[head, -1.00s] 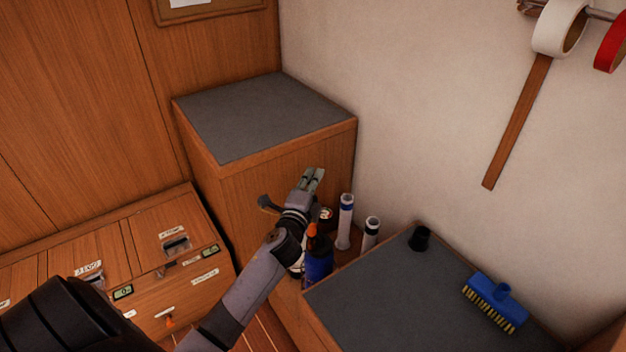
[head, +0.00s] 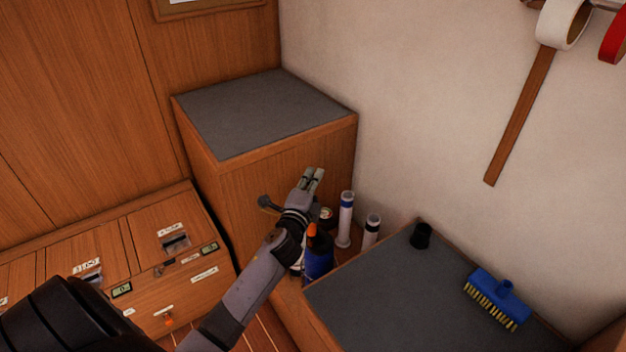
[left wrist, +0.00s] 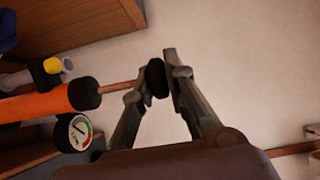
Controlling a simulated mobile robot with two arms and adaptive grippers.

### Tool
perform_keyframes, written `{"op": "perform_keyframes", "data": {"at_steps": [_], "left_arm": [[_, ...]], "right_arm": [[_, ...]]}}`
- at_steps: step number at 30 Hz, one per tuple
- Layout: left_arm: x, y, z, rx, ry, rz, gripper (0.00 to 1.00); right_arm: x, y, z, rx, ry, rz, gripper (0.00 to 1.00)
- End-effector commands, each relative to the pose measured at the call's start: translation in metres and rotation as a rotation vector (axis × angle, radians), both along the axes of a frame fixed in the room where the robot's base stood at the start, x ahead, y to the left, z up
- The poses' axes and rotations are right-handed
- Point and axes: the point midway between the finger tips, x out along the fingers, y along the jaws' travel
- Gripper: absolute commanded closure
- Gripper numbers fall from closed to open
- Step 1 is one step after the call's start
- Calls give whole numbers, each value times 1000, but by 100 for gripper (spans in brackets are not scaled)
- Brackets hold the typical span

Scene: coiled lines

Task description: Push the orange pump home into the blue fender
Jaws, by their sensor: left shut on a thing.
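The orange pump (left wrist: 45,103) lies across the left of the left wrist view, with a black end cap and a thin coppery rod leading to a black knob (left wrist: 157,78). My left gripper (left wrist: 165,72) is shut on that knob. In the head view my left gripper (head: 314,180) is above the blue fender (head: 320,260), and only a small orange part of the pump (head: 311,230) shows beside my wrist. My arm hides most of the pump and part of the fender. I cannot see where pump and fender meet. My right gripper is not in view.
A round gauge (left wrist: 74,133) sits beside the pump. Two white tubes (head: 346,215) (head: 371,232) stand right of the fender. A grey-topped locker (head: 390,300) bears a black cup (head: 421,236) and a blue brush (head: 497,297). A taller locker (head: 265,110) stands behind.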

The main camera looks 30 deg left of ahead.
Motion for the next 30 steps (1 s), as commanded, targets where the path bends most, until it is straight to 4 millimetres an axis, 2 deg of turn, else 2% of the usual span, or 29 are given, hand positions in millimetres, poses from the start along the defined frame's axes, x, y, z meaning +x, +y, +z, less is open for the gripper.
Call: {"op": "perform_keyframes", "data": {"at_steps": [20, 29, 30], "left_arm": [[0, 0, -12, 1, -2, 0, 100], [0, 0, -12, 0, -1, 0, 100], [0, 0, -12, 0, -1, 0, 86]], "right_arm": [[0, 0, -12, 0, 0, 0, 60], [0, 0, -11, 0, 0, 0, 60], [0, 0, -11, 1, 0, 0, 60]]}}
